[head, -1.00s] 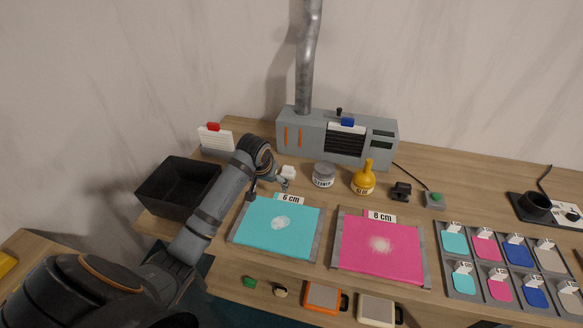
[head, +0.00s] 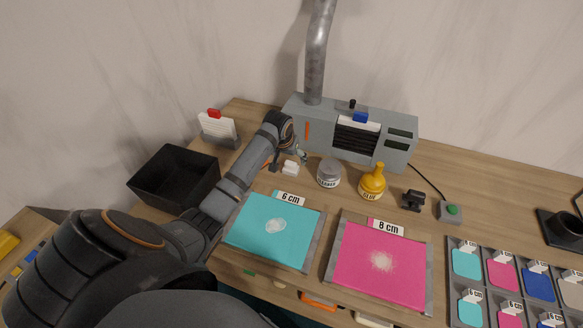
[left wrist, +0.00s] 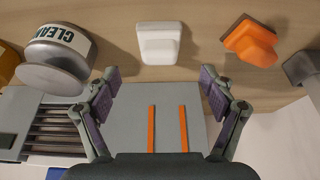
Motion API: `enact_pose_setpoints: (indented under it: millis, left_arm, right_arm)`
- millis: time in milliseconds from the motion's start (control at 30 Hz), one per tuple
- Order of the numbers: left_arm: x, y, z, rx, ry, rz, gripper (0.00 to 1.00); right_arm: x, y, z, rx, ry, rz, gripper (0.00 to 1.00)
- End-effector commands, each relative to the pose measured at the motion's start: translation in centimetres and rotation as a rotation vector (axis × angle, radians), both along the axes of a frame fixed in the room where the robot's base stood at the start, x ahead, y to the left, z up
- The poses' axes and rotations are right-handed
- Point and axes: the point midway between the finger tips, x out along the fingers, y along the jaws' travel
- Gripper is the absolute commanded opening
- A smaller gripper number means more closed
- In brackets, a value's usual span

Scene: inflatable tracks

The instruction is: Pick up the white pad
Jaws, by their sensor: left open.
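The white pad (head: 290,168) is a small white block on the wooden table, left of the grey cleaner tin (head: 328,173) and in front of the grey machine. It also shows in the left wrist view (left wrist: 159,43), upper middle, lying free with table around it. My left gripper (head: 288,158) is beside the pad, close to the machine's front. In the left wrist view my left gripper (left wrist: 160,78) has its fingers spread wide with nothing between them. The pad lies beyond the fingertips, apart from them. My right gripper does not show.
The tin (left wrist: 58,58) and an orange block (left wrist: 250,43) flank the pad in the left wrist view. The grey machine (head: 295,128) stands behind. A yellow glue bottle (head: 372,184), black bin (head: 150,200), teal panel (head: 270,245) and pink panel (head: 400,275) are around.

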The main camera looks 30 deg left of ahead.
Motion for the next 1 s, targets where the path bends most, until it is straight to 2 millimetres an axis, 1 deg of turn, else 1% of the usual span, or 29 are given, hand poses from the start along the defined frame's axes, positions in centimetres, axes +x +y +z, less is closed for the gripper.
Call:
enact_pose_setpoints:
  millis: [33,67,100,167,233,333,433,567,667,1000]
  left_arm:
    - [0.0,0.0,-0.3,-0.001,0.004,0.001,0.83]
    - [0.1,0.0,-0.7,-0.002,0.006,0.002,0.83]
    - [0.2,0.0,-1.3,-0.002,0.007,0.002,0.83]
    - [0.5,0.0,-2.3,-0.003,0.006,0.001,0.83]
    - [1.0,0.1,-3.6,-0.002,0.004,0.002,0.83]
    - [1.4,0.2,-4.6,-0.001,0.003,0.001,0.83]
    - [1.5,0.2,-4.9,0.001,0.001,-0.001,0.83]
    - [1.5,0.2,-4.9,0.001,0.001,-0.001,0.83]
    - [1.5,0.2,-4.9,0.001,0.001,0.000,0.72]
    - [1.4,0.2,-4.9,0.000,0.002,0.000,0.26]
  right_arm:
    - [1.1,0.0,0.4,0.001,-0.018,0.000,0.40]
    - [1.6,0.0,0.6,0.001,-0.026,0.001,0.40]
    - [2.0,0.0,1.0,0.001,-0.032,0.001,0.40]
    - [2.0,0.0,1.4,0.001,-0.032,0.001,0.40]
    - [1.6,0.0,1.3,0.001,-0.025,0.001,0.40]
    - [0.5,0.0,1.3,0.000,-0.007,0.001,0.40]
    - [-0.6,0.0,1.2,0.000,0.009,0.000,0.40]
    - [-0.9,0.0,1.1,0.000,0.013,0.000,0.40]
    - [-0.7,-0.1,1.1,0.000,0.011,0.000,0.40]
    - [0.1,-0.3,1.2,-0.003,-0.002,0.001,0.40]
